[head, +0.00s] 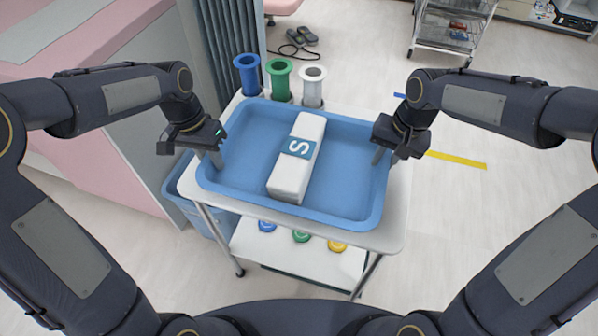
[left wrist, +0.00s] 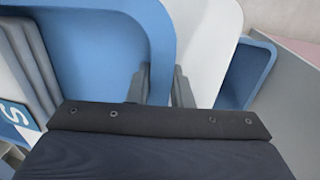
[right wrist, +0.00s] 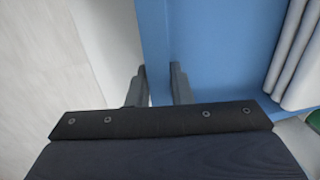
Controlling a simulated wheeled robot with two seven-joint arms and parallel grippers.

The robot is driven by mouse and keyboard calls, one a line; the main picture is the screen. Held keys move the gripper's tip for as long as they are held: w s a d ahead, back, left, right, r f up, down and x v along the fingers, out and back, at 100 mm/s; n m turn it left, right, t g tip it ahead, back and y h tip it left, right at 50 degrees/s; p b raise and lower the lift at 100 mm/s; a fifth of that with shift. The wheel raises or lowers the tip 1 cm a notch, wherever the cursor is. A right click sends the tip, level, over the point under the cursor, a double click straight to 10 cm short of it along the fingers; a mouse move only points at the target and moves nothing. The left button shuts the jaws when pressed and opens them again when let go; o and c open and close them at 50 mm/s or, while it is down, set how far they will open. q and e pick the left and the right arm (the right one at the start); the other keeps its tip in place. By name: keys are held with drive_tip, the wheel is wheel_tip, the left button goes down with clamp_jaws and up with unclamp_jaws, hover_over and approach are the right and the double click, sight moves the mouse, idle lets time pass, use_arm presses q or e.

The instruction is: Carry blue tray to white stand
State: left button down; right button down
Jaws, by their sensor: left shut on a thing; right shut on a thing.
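The blue tray (head: 345,190) is on or just above the white top of a small trolley (head: 390,225); I cannot tell whether they touch. A white package with a blue S label (head: 291,180) lies in the tray. My left gripper (head: 215,158) is shut on the tray's left rim, which also shows in the left wrist view (left wrist: 160,45). My right gripper (head: 380,157) is shut on the tray's right rim, which also shows in the right wrist view (right wrist: 153,60). I cannot identify a separate white stand.
Blue (head: 248,75), green (head: 279,80) and white (head: 312,88) cylinders stand behind the tray. A blue bin (head: 190,200) is beside the trolley, near a pink bed (head: 60,150) and grey curtain (head: 225,45). A metal cart (head: 450,30) stands far back.

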use_arm(q)
drive_tip(key=shift+d+f+b, duration=0.3)
drive_tip(key=shift+d+f, duration=0.2)
use_arm(e)
drive_tip(key=shift+a+f, duration=0.45)
drive_tip(key=shift+f, duration=0.05)
use_arm(q)
drive_tip(key=c, duration=1.8)
unclamp_jaws()
drive_tip(key=shift+f, duration=0.15)
use_arm(e)
drive_tip(key=c, duration=1.7)
unclamp_jaws()
drive_tip(key=shift+f, duration=0.15)
drive_tip(key=shift+c, duration=0.2)
use_arm(q)
drive_tip(key=o, duration=0.5)
use_arm(e)
drive_tip(key=o, duration=0.4)
drive_tip(key=shift+d, duration=0.1)
use_arm(q)
drive_tip(key=shift+a, duration=0.2)
use_arm(e)
drive_tip(key=shift+o, duration=0.2)
drive_tip(key=shift+d, duration=0.1)
